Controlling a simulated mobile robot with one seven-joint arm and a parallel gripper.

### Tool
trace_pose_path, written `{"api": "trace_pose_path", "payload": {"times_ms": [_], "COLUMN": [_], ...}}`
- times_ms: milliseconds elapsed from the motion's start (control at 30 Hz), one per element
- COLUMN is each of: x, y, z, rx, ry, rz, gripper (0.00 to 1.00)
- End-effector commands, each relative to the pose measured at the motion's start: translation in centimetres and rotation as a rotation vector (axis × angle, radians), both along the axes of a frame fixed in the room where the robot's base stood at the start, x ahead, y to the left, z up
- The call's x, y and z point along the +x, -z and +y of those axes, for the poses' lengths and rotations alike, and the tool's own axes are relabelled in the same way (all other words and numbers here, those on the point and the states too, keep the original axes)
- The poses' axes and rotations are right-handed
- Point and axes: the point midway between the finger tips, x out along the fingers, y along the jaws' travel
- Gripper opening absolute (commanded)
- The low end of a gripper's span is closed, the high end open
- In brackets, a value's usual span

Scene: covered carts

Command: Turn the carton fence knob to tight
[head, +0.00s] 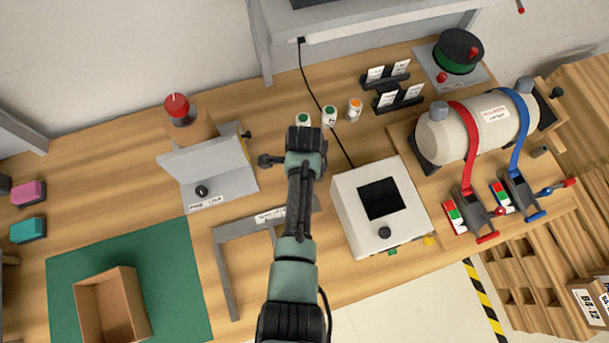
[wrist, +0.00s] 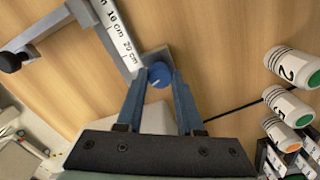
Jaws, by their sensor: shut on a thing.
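The carton fence knob (wrist: 159,75) is a small blue round knob with a pale mark on its face. It sits on a grey plate at the end of the fence's scale strip (wrist: 119,38), which reads 10 cm and 20 cm. My gripper (wrist: 160,80) is shut on the knob, with one blue finger on each side of it. In the head view the grey carton fence (head: 225,270) lies on the bench left of my arm, and my arm hides the knob and fingertips. I cannot read the knob's setting.
An open brown carton (head: 112,305) stands on a green mat (head: 185,270) at lower left. A white box with a dark screen (head: 345,205) stands close right of my arm. White bottles (head: 330,115) stand just beyond. A strapped tank (head: 480,125) is farther right.

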Motion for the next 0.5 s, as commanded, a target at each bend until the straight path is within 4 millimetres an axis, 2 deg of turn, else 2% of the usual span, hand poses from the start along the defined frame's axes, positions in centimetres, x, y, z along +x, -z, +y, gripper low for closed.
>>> {"api": "trace_pose_path", "payload": {"times_ms": [500], "x": [0.03], "y": [-0.05], "z": [-0.09], "rx": [-0.003], "ry": [0.036], "rz": [0.000], "gripper": [0.00]}}
